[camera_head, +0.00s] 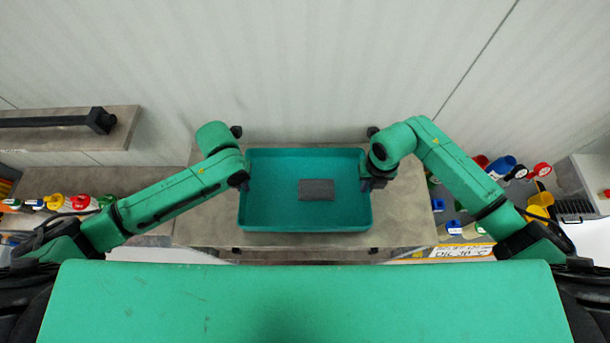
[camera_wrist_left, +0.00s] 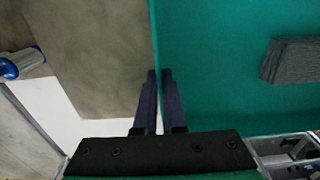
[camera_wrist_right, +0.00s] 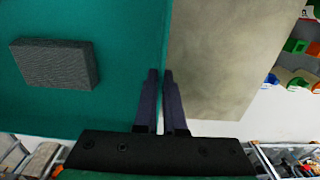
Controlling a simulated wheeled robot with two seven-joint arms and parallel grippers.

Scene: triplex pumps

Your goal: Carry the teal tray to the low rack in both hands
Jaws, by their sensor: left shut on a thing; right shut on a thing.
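The teal tray (camera_head: 270,205) is in the middle of the head view, over a grey-brown surface, with a dark grey ribbed block (camera_head: 317,189) lying in it right of centre. My left gripper (camera_head: 242,180) is shut on the tray's left wall; in the left wrist view its fingers (camera_wrist_left: 160,75) straddle the wall. My right gripper (camera_head: 368,179) is shut on the right wall, and its fingers (camera_wrist_right: 160,75) straddle it in the right wrist view. The tray looks level. I cannot tell whether its underside touches the surface below.
The grey-brown surface (camera_head: 405,215) shows bare on both sides of the tray. Several coloured containers stand at the left (camera_head: 80,202) and right (camera_head: 540,200). A grey shelf with a dark bar (camera_head: 60,119) is at the far left. A pale wall (camera_head: 300,60) is behind.

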